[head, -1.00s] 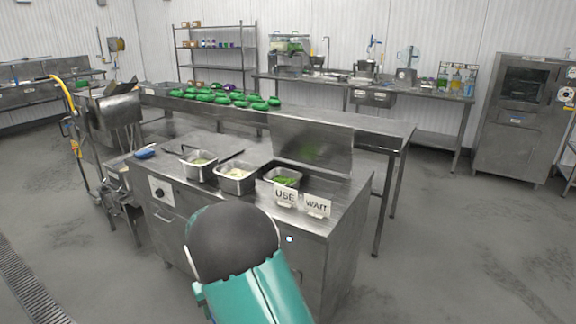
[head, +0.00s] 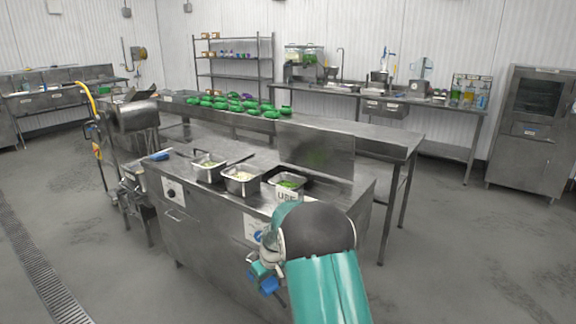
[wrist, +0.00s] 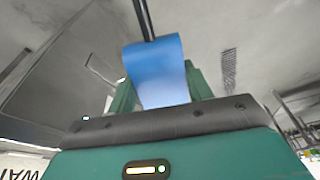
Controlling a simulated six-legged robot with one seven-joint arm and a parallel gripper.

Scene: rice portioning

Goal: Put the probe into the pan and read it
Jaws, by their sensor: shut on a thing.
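My gripper (wrist: 160,78) is shut on a blue-handled probe (wrist: 155,70) with a dark thin rod, seen between the green fingers in the wrist view. In the head view my gripper (head: 262,274) is low in front of the counter, with blue of the probe (head: 268,287) at it. The probe is apart from the pans. Three metal pans stand in the counter top: a left pan (head: 198,173), a middle pan (head: 228,186) with pale rice-like food, and a right pan (head: 272,182) with green food. My arm partly hides the right pan's front.
The steel counter (head: 210,220) has a knob panel (head: 172,192) on its front. A USE sign (head: 286,196) stands by the right pan. A blue item (head: 159,156) lies at the counter's left. An upright steel panel (head: 315,150) stands behind the pans. The floor at right is clear.

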